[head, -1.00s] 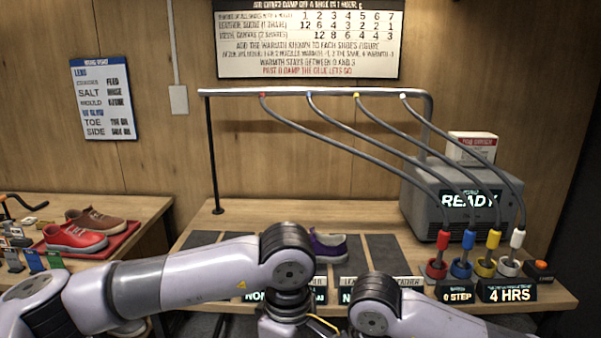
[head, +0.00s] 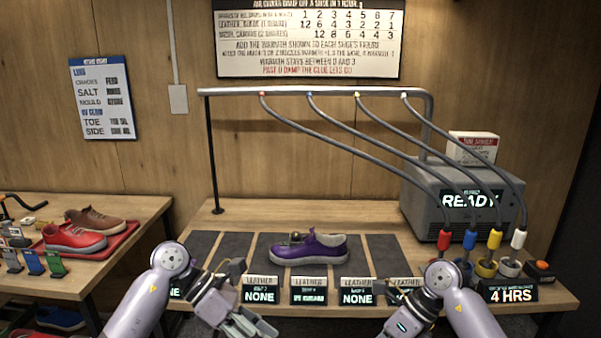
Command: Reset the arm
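My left arm is bent, and its gripper (head: 247,325) hangs low in front of the table's front edge, left of centre. My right gripper (head: 400,325) is in a similar low pose right of centre, partly cut off by the bottom edge. Neither gripper touches a shoe. I cannot make out how far apart the fingers of either one are. A purple shoe (head: 310,249) stands on the dark mats in the middle of the table, clear of both grippers.
Several small signs (head: 309,292) line the table's front edge, close to both grippers. A grey machine (head: 440,200) reading READY stands at right, with several hoses running from the overhead rail (head: 310,92) to coloured nozzles. A red tray (head: 118,242) with shoes lies on the left table.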

